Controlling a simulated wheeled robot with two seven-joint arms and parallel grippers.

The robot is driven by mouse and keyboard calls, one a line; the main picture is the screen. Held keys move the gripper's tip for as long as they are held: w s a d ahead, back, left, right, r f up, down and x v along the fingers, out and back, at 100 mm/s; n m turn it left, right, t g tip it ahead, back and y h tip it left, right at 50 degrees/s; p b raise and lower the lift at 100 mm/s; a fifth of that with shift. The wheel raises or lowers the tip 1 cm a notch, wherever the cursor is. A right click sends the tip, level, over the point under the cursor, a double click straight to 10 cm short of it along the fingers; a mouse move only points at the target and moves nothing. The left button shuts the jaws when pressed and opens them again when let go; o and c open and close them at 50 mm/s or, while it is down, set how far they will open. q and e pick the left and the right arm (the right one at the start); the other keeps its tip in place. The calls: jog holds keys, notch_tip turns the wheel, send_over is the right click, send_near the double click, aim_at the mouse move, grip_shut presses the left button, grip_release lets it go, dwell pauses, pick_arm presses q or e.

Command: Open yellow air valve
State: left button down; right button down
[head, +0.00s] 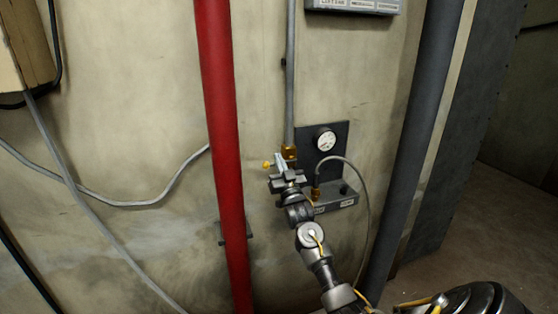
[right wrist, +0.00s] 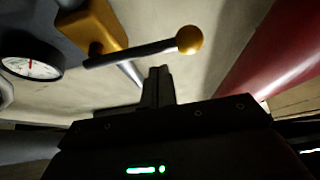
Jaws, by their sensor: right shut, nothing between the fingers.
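The yellow air valve (head: 289,152) sits on a grey pipe at the wall, left of the gauge panel. Its lever ends in a small yellow ball (head: 266,165) pointing left. In the right wrist view the valve body is a yellow block (right wrist: 98,30), with a grey lever (right wrist: 130,53) running to the yellow ball (right wrist: 190,40). My right gripper (head: 281,161) is at the valve and partly covers the lever in the head view. In the wrist view its fingers (right wrist: 158,74) are shut and empty, close below the lever; contact cannot be told. My left gripper is not in view.
A round gauge (head: 325,139) is on a dark panel (head: 335,165) right of the valve, with a curved hose (head: 368,190). A red pipe (head: 222,150) stands left of my right gripper and a dark pipe (head: 420,140) right. Cables (head: 150,200) hang along the left wall.

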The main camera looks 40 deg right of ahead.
jog(key=shift+w+f, duration=0.15)
jog(key=shift+f, duration=0.65)
jog(key=shift+f+n+y+b, duration=0.3)
jog(key=shift+n+y, duration=0.1)
jog(key=shift+n, duration=0.3)
